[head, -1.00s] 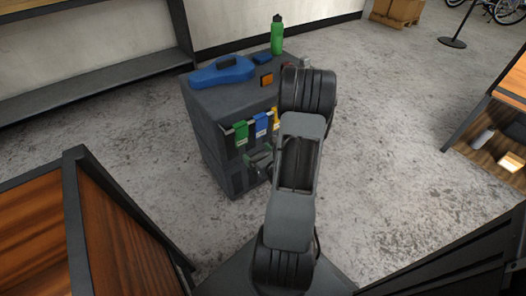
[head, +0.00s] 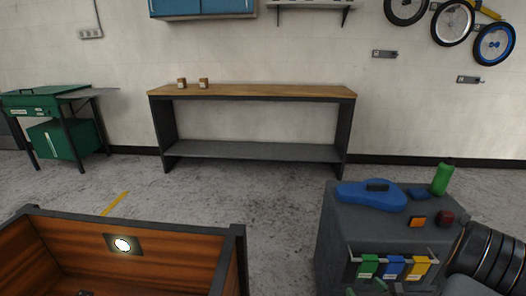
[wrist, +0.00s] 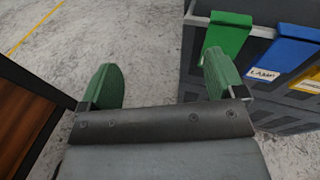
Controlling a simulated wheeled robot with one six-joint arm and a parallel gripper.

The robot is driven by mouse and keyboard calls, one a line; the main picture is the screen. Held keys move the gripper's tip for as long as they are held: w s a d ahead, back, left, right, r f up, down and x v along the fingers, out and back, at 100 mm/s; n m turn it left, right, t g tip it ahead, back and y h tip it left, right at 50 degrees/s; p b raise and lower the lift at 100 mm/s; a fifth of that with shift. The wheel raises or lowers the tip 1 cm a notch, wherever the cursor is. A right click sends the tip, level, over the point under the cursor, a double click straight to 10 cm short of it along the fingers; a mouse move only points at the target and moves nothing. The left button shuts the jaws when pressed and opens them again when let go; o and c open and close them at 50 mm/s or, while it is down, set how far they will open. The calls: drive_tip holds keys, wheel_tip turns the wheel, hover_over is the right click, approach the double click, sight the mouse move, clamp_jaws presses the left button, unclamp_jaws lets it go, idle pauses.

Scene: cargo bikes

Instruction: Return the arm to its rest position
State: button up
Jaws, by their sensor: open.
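My gripper (wrist: 162,82) is open and empty in the wrist view, its two green fingers apart with only grey floor between them. The right finger is close to a green tag (wrist: 228,38) on the grey cabinet's front; whether they touch I cannot tell. In the head view the dark links of my arm (head: 487,258) show at the lower right, in front of the grey cabinet (head: 335,240). Most of the gripper is cut off by the bottom edge there.
Green, blue (head: 393,267) and yellow (head: 418,266) tags hang on the cabinet's front rail. A wood-panelled box (head: 195,258) is at lower left. Floor before the wooden bench (head: 250,91) is clear.

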drive_tip(key=s+a+r+n+g+y+p, duration=0.2)
drive_tip(key=a+r+n+g+y+p, duration=0.3)
drive_tip(key=a+r+n, duration=0.45)
drive_tip(key=s+a+r+n+g+y+p, duration=0.25)
drive_tip(key=a+r+n+g+p, duration=0.4)
drive_tip(key=a+r+n, duration=0.35)
drive_tip(key=s+d+r+n+h+p, duration=0.1)
drive_tip(key=r+n+h+p, duration=0.4)
drive_tip(key=r, duration=0.5)
drive_tip(key=s+d+r+n+h+p, duration=0.2)
drive_tip(key=r+n+h+p, duration=0.3)
drive_tip(key=r+n, duration=0.3)
wheel_tip(320, 180, up, 3)
drive_tip(key=shift+d+f+g, duration=0.15)
drive_tip(key=shift+d+g, duration=0.15)
drive_tip(key=shift+g, duration=0.15)
drive_tip(key=shift+h, duration=0.25)
